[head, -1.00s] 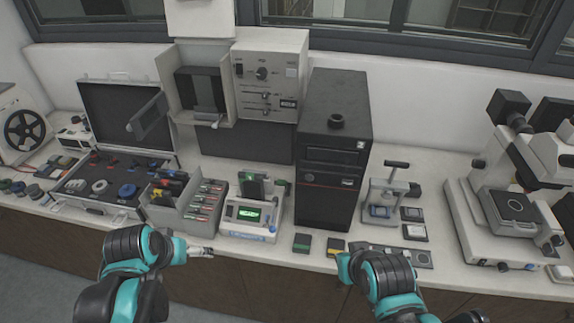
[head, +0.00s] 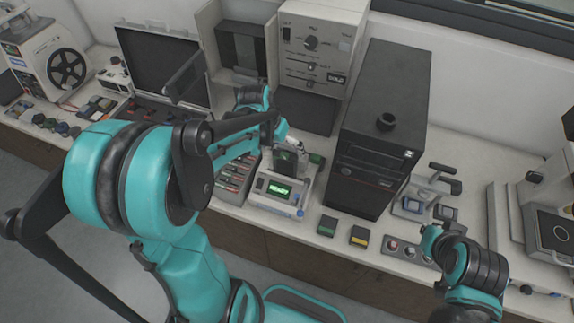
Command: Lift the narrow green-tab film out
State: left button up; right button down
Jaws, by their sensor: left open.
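A small white device (head: 270,192) with a lit green display stands on the counter left of the black tower. A dark upright piece (head: 284,161) stands in its top, and a dark green piece (head: 316,161) sits at its back right. I cannot tell which is the narrow green-tab film. A flat dark piece with a green label (head: 327,226) lies on the counter in front of the tower. My left gripper (head: 293,144) is open above the back of the device, close to the upright piece; my arm partly hides it.
A black tower (head: 376,135) stands close on the right of the device. A rack of coloured pieces (head: 232,178) is on its left, partly hidden by my arm. A yellow-labelled piece (head: 359,237) lies in front of the tower. A control box (head: 318,45) stands behind.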

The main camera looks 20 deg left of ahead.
pick_arm(q)
jog(key=shift+x, duration=1.2)
jog(key=shift+s, duration=0.1)
jog(key=c, duration=1.2)
notch_tip(320, 180, up, 10)
jog(key=shift+r+p, duration=0.1)
jog(key=shift+p, duration=0.75)
